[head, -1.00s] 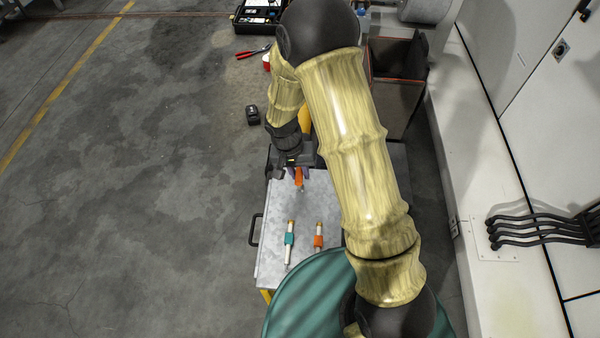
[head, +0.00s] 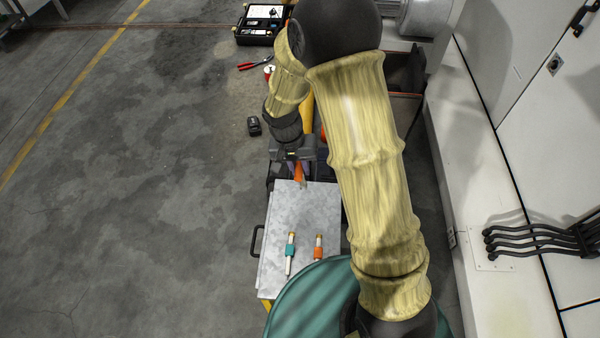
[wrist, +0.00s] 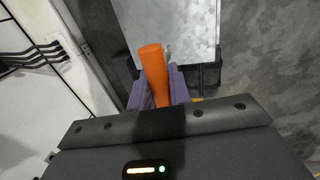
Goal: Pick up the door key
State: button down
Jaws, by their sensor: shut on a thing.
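The door key (head: 299,172) shows as an orange handle with a thin grey end, at the far edge of the grey metal table top (head: 280,208). My gripper (head: 298,166) is shut on it. In the wrist view the orange handle (wrist: 153,75) stands between my purple fingers (wrist: 158,90), with a pale metal part beside it. The handle looks slightly tilted. The fingers hide part of the key, and I cannot tell exactly how high it is above the table top.
A teal-banded tool (head: 290,252) and an orange-banded tool (head: 318,253) lie on the table top. A green round drum top (head: 310,300) is at the near side. Red pliers (head: 255,65) and a black block (head: 254,126) lie on the floor. White cabinets (head: 540,130) stand at right.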

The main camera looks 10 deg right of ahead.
jog(key=shift+r, duration=0.65)
jog(key=c, duration=1.9)
grip_release()
grip_shut()
jog(key=w+d+f+n, duration=0.2)
jog(key=w+d+f, duration=0.3)
jog(key=d, duration=0.4)
jog(key=shift+d, duration=0.35)
jog(key=shift+w+f, duration=0.1)
